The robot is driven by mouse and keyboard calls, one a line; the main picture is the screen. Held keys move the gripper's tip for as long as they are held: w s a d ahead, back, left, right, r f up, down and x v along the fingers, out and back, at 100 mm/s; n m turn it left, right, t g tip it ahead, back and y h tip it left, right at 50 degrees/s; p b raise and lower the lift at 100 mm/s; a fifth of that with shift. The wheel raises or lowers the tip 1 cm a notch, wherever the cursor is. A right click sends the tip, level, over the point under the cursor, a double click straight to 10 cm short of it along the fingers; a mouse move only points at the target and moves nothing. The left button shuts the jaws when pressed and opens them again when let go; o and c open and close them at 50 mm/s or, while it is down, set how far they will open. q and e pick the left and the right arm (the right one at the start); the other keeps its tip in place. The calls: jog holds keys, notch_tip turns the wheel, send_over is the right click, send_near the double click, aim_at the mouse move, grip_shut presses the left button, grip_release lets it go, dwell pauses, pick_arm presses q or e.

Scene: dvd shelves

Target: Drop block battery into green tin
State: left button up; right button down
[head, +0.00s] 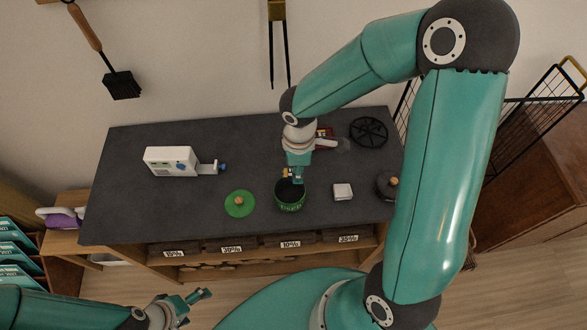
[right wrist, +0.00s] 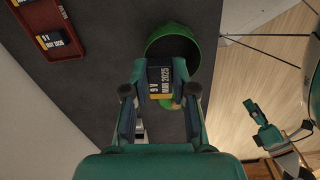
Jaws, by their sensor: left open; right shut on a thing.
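The block battery (right wrist: 160,80), dark with a yellow end and marked "9 V MAR 2025", is held between the fingertips of my right gripper (right wrist: 160,84). In the head view this gripper (head: 291,175) points down at the green tin (head: 290,207), just above its open top. In the right wrist view the tin (right wrist: 151,45) shows behind the battery, its dark opening partly covered by it. I cannot tell whether the battery is below the rim. My left gripper (head: 190,302) is open and empty, low in front of the counter.
A green lid with a wooden knob (head: 239,204) lies left of the tin; a small white block (head: 342,192) lies right of it. A red tray (right wrist: 76,49) holds more batteries. A white device (head: 170,160) and a black round rack (head: 369,132) stand on the dark counter (head: 130,215).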

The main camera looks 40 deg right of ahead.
jog(key=shift+f+b, duration=1.35)
jog(key=shift+f, duration=0.75)
jog(key=c, duration=0.9)
grip_release()
jog(key=shift+o, duration=0.2)
jog(key=shift+r, duration=0.55)
notch_tip(320, 180, up, 11)
jog(key=shift+f, duration=0.1)
